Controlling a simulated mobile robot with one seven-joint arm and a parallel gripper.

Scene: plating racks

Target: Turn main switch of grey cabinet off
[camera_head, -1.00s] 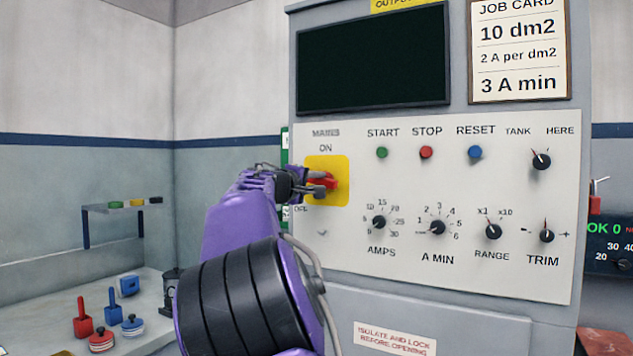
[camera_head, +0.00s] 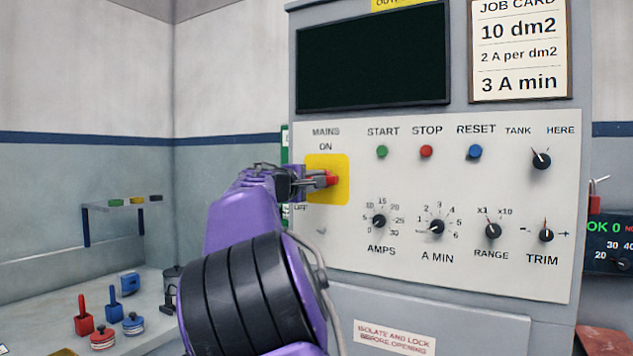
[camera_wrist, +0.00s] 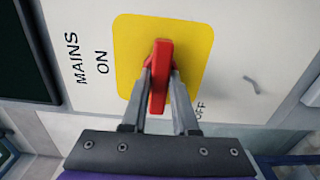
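The grey cabinet (camera_head: 455,310) stands in front of me with a white control panel. Its main switch is a red handle (camera_wrist: 161,70) on a yellow plate (camera_wrist: 195,45), with MAINS and ON at one end and OFF at the other. In the wrist view my gripper (camera_wrist: 160,90) has one finger on each side of the red handle, closed in against it. The handle's long side lies along the fingers in that view. In the head view the handle (camera_head: 332,179) shows just beyond my gripper (camera_head: 315,181), and the arm hides part of the plate.
The panel also carries green, red and blue buttons (camera_head: 475,152) and several black knobs (camera_head: 437,227) right of the switch. A dark screen (camera_head: 372,62) is above. At lower left, a bench (camera_head: 50,325) holds small red and blue items.

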